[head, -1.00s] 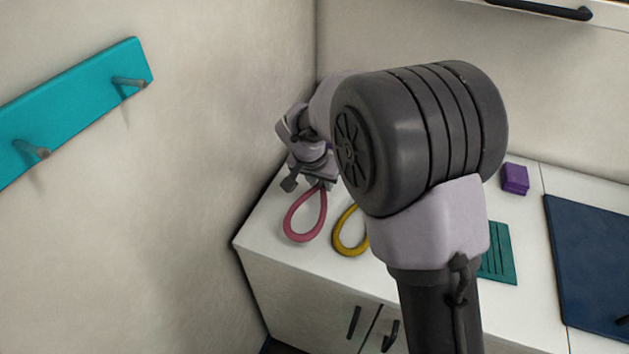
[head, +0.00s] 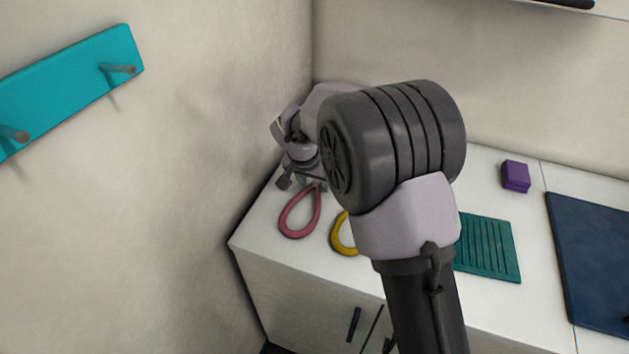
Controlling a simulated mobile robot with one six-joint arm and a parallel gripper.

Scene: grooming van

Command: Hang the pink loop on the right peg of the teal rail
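The pink loop (head: 283,222) lies on the white counter near its left corner, its narrow end pointing back toward my gripper. My gripper (head: 302,184) is low over the counter at that narrow end. Its fingers look spread, with one dark fingertip standing off to the left; the other is harder to make out. I cannot tell whether the loop's end lies between them. The teal rail (head: 70,80) is on the left wall. Its right peg (head: 122,69) is bare, and so is another peg (head: 14,135) to the left.
A yellow loop (head: 337,238) lies right of the pink one, partly hidden by my arm. A green ribbed mat (head: 488,247), a purple block (head: 515,176) and a dark blue mat (head: 595,255) are farther right. The wall rises close beside the counter's left edge.

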